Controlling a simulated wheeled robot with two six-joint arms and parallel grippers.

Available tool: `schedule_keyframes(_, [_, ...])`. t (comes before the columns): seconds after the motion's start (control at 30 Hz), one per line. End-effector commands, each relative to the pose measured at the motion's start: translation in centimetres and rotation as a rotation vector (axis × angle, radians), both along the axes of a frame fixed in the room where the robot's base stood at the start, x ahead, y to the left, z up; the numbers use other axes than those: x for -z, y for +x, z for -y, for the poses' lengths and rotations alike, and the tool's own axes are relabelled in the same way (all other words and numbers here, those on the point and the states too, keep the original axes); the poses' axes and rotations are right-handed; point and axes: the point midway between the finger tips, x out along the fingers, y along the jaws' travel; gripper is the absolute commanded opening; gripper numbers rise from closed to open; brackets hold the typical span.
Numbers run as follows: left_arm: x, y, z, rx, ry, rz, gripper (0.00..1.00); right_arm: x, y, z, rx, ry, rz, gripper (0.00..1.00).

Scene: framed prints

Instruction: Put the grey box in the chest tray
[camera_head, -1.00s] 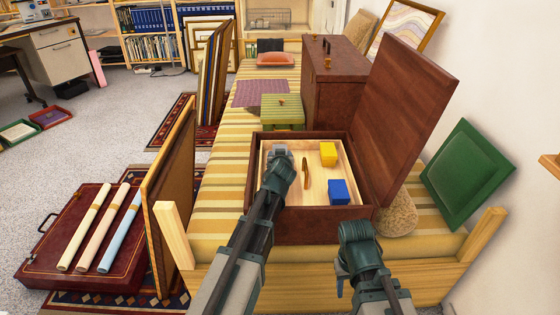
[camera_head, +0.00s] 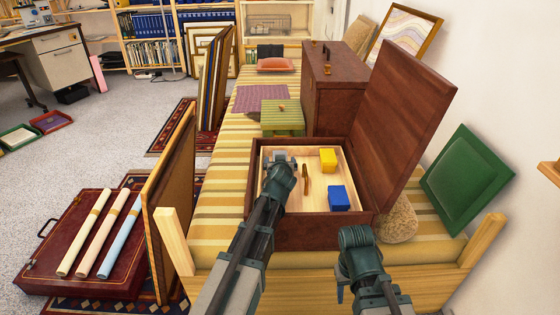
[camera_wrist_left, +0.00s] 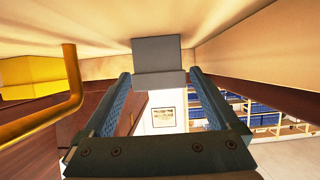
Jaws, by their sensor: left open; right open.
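The chest (camera_head: 292,232) stands open on the striped bench. Its pale wooden tray (camera_head: 308,205) holds the grey box (camera_head: 281,154) near the far left corner, mostly hidden behind my left gripper (camera_head: 278,165). In the left wrist view, the grey box (camera_wrist_left: 157,55) rests against the tray floor, just beyond my left gripper's open fingers (camera_wrist_left: 160,82). That view is upside down. My right gripper (camera_head: 341,290) hangs at the front of the bench, away from the chest; its fingers are mostly hidden by the wrist.
The tray also holds a yellow block (camera_head: 328,155), a blue block (camera_head: 338,193) and a thin brown handle (camera_head: 306,180). The raised chest lid (camera_head: 405,140) blocks the right side.

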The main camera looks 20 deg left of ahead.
Motion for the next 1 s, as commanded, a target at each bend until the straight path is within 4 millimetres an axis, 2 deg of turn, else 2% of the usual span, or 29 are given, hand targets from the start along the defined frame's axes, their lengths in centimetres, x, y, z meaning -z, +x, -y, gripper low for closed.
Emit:
schedule_keyframes(0.4, [-2.6,-5.9,1.6,0.001,0.0,-0.001,0.95,-2.6,0.0,0.0,-0.005,0.0,-0.001,0.5])
schedule_keyframes(0.87, [-2.7,-6.2,1.8,0.0,0.0,0.0,0.95,-2.7,0.0,0.0,-0.006,0.0,-0.001,0.5])
schedule_keyframes(1.0, [-3.8,-6.2,1.8,0.0,0.0,0.0,0.95,-3.8,0.0,0.0,-0.006,0.0,-0.002,0.5])
